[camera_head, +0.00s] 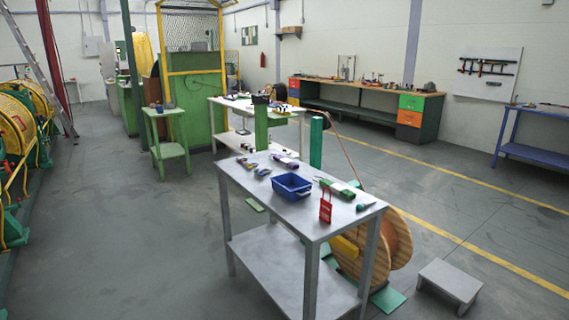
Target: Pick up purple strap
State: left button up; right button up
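A small purple item (286,161), which looks like the purple strap, lies near the far edge of the grey metal table (233,180). It is too small to make out its exact shape. Pale and dark bits show around it, and I cannot tell whether they belong to it. Neither of my grippers is in view.
On the same table are a blue bin (292,186), a red tag-like item (325,207), a green item (340,188) and small tools. A wooden cable reel (396,245) stands behind its right side, with a low grey step (449,284) farther right.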

aim_at(288, 162)
jog(key=i+j, duration=0.4)
jog(key=i, duration=0.25)
jog(key=i+j, duration=0.4)
jog(key=i, duration=0.3)
jog(key=i+j+z, duration=0.1)
jog(key=i+j, duration=0.3)
jog(key=i, duration=0.3)
jog(key=i+j, duration=0.45)
jog(key=i, duration=0.2)
jog(key=i+j+z, duration=0.1)
jog(key=i+j, duration=0.35)
jog(key=i, duration=0.2)
